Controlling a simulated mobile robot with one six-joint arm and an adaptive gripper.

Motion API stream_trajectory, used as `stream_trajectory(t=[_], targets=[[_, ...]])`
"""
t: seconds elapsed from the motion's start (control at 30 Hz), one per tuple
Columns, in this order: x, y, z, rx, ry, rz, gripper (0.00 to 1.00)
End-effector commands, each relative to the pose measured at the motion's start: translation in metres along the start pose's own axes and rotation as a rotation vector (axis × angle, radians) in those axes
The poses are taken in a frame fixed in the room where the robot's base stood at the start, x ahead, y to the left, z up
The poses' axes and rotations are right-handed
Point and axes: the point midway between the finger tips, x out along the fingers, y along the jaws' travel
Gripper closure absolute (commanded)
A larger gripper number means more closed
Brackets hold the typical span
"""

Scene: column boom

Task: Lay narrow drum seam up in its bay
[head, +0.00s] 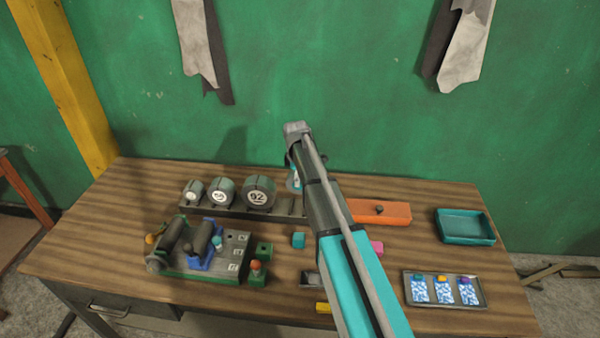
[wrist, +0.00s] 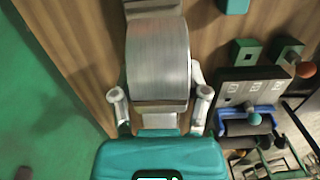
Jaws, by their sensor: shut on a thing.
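A grey brushed-metal drum (wrist: 158,60) sits between the fingers of my gripper (wrist: 160,94) in the wrist view, its curved side facing the camera. My gripper is shut on it. No seam shows on the part of it I see. In the head view my gripper (head: 294,168) is at the rack's right part, mostly hidden behind my arm; only a sliver of a white round label shows there. The dark rack (head: 228,210) holds three drums, growing larger rightward, including the drum marked 92 (head: 259,192). Whether the held drum touches the rack cannot be told.
A green-based fixture (head: 205,268) with rollers and a blue cradle stands front left, with small green blocks (head: 264,249) beside it. An orange box (head: 380,211), a teal tray (head: 464,227) and a grey tray (head: 444,304) with patterned cards are right. The green wall is close behind.

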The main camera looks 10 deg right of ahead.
Motion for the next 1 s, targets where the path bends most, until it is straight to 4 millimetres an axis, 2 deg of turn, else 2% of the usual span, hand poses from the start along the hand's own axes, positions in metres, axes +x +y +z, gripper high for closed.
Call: stream_trajectory(t=[0.03,0.1,0.57,1.0], targets=[[-0.003,0.009,-0.002,-0.012,-0.002,0.0,0.97],[-0.003,0.012,-0.003,-0.025,-0.003,0.0,0.97],[-0.001,0.012,-0.002,-0.028,-0.004,0.0,0.97],[0.025,0.012,-0.002,-0.026,-0.004,0.0,0.97]])
